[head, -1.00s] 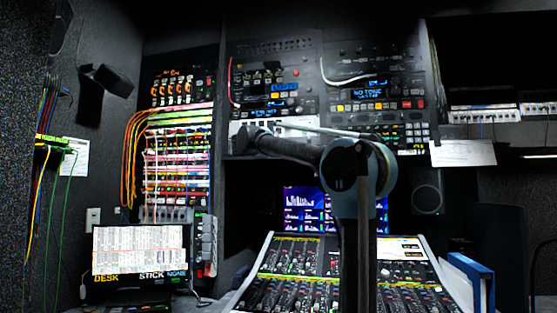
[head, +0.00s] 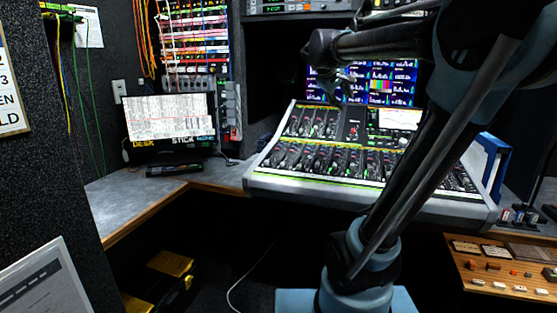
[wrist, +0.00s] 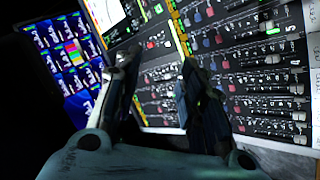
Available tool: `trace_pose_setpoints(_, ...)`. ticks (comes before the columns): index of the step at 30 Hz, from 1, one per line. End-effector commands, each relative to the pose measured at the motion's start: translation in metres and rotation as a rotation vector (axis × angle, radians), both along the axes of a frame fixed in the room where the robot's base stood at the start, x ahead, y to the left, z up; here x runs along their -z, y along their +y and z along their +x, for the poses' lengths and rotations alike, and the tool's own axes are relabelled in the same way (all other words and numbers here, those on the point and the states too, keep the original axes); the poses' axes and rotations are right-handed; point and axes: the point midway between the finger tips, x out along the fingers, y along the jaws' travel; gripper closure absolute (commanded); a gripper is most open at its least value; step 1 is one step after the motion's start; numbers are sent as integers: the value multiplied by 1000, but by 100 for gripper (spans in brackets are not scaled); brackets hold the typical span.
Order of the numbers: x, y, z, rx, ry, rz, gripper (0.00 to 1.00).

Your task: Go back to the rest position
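My gripper (wrist: 160,66) shows in the wrist view with its two dark fingers spread apart and nothing between them. It is open. Beyond the fingers is the mixing console (wrist: 230,75), seen at a steep tilt. In the head view my arm rises from its blue base, bends at the upper right and reaches left. Its gripper end (head: 343,82) is above the back of the console (head: 345,186), in front of the monitor. The fingers are small and dark there, and I cannot tell from the head view how far above the console they are.
A monitor (head: 392,84) stands behind the console. A screen with a printed list (head: 170,118) is on the grey desk (head: 130,195) at left. A blue binder (head: 494,160) and wooden control panel (head: 505,266) are at right. A black and yellow case (head: 170,270) is below the desk.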

Motion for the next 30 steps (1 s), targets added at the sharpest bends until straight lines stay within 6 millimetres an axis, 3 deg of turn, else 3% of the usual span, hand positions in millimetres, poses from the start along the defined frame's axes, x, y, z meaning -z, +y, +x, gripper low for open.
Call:
trace_pose_setpoints(1, 28, -4, -18, 22, 5, 73, 63)
trace_pose_setpoints(3, 64, -3, -41, 49, 10, 179, 63)
trace_pose_setpoints(9, 150, 10, -96, 123, 7, 456, 63)
trace_pose_setpoints(15, 202, 24, -130, 175, -6, 642, 63)
trace_pose_setpoints(22, 245, 40, -159, 223, -25, 809, 63)
trace_pose_setpoints(30, 296, 41, -221, 285, 142, 789, 63)
